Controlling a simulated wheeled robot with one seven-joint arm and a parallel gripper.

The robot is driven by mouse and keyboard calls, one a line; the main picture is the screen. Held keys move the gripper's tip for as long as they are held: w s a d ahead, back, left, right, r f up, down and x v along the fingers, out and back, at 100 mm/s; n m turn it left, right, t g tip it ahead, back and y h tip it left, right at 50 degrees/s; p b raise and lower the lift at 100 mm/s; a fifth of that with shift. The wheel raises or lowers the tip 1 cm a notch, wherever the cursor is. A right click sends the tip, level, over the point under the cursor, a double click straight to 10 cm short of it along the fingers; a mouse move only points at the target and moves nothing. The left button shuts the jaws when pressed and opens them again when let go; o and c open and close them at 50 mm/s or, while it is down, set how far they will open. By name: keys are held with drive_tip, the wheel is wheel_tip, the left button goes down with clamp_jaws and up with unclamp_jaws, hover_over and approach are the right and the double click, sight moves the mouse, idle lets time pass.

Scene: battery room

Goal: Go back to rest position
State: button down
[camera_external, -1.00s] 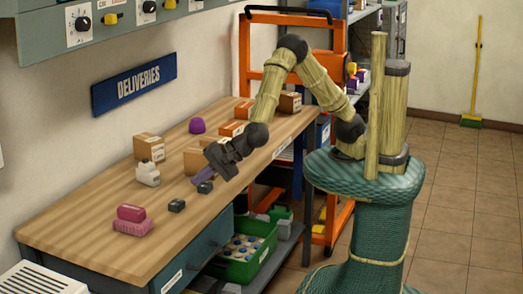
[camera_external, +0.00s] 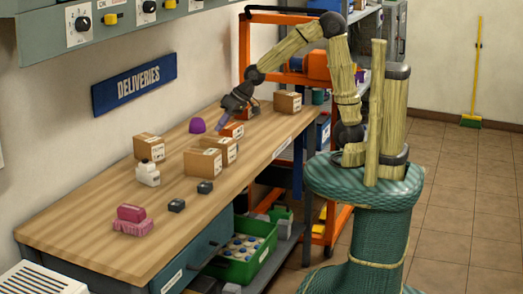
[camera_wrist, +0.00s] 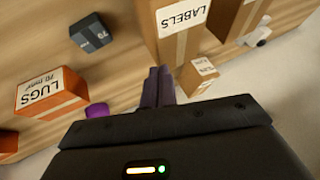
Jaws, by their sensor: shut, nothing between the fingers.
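My gripper (camera_external: 221,124) is raised over the back half of the wooden workbench (camera_external: 95,235), pointing down. Its purple-grey fingers are shut with nothing between them. The fingers also show together in the wrist view (camera_wrist: 158,85). The fingertips appear near an orange box (camera_external: 233,130) and the purple round object (camera_external: 197,125), apparently above the bench. My arm is bent up and back toward its base.
An orange rack (camera_external: 270,75) stands behind.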

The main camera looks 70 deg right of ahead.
drive_tip(key=s+d+f, duration=0.1)
drive_tip(key=d, duration=0.2)
drive_tip(key=s+d+f+g+h+p, duration=0.1)
drive_tip(key=s+d, duration=0.1)
drive_tip(key=d, duration=0.2)
drive_tip(key=s+d+f+h+p, duration=0.1)
drive_tip(key=s+d, duration=0.1)
drive_tip(key=d, duration=0.1)
drive_tip(key=shift+d, duration=0.4)
drive_tip(key=s+d, duration=0.2)
drive_tip(key=s+d+f+g+h+p, duration=0.1)
drive_tip(key=s+d, duration=0.1)
drive_tip(key=s+d+g, duration=0.1)
drive_tip(key=s+d, duration=0.1)
drive_tip(key=d, duration=0.1)
drive_tip(key=shift+s+f+h+p, duration=0.2)
drive_tip(key=shift+f+h+p, duration=0.1)
drive_tip(key=shift+f, duration=0.05)
drive_tip(key=w+p+v, duration=0.3)
drive_tip(key=p+v, duration=0.9)
drive_tip(key=shift+s+d+r+p, duration=0.25)
drive_tip(key=shift+r+p, duration=0.1)
drive_tip(key=shift+r, duration=0.1)
